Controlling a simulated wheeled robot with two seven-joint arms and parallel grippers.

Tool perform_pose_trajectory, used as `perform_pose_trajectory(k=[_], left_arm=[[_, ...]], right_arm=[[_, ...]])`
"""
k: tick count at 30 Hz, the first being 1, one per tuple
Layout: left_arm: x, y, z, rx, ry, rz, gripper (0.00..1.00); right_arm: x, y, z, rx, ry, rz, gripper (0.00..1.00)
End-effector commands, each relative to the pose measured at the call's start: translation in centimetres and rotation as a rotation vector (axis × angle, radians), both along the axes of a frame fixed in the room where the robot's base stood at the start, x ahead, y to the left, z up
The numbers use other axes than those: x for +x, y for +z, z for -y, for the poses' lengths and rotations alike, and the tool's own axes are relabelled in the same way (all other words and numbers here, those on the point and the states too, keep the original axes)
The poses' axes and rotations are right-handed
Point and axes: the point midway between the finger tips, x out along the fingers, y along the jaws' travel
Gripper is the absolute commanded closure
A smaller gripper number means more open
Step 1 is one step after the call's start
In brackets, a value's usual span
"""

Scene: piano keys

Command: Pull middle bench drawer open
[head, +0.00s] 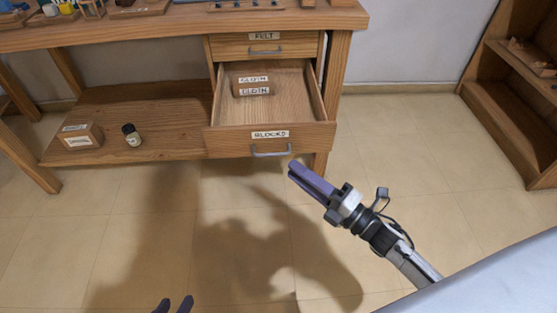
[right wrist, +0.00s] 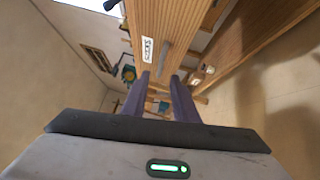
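The bench drawer labelled BLOCKS (head: 232,141) stands pulled out below the shut FELT drawer (head: 236,47). Its grey bar handle (head: 271,154) is on the front, under the label. The drawer front also shows in the right wrist view (right wrist: 157,20). A small wooden box labelled CLOTH (head: 252,86) sits inside at the back. My right gripper (head: 292,170) is just right of the handle and slightly below it. In the right wrist view its fingers (right wrist: 160,78) are apart with nothing between them.
A wooden box (head: 77,135) and a small dark-capped jar (head: 131,135) stand on the bench's lower shelf (head: 165,115). A shelf unit (head: 510,105) stands at the right. The tiled floor (head: 440,140) between bench and shelf unit is clear.

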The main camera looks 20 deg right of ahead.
Motion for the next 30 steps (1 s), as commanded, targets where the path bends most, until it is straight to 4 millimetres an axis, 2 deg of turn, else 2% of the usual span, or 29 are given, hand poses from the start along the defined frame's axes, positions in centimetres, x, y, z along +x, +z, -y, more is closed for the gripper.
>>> perform_pose_trajectory(k=[3, 10, 15, 23, 27, 30], left_arm=[[0.1, -0.3, 0.2, 0.0, -0.008, -0.007, 0.69], [0.3, -0.6, 0.5, 0.001, -0.021, -0.02, 0.69], [0.4, -0.6, 0.6, 0.002, -0.024, -0.021, 0.69], [0.4, -0.6, 0.6, 0.002, -0.025, -0.023, 0.69], [0.4, -0.6, 0.6, 0.002, -0.025, -0.023, 0.69], [0.4, -0.6, 0.6, 0.002, -0.025, -0.023, 0.69]], right_arm=[[2.1, 0.3, -1.2, 0.001, 0.0, 0.003, 0.74], [5.0, 0.7, -2.8, 0.004, -0.001, -0.001, 0.74], [5.8, 0.8, -3.4, 0.004, 0.0, -0.002, 0.74], [5.9, 0.9, -3.4, 0.004, -0.001, -0.003, 0.74], [5.9, 0.9, -3.4, 0.004, -0.001, -0.003, 0.97], [5.9, 0.9, -3.4, 0.004, -0.001, -0.003, 1.0]])
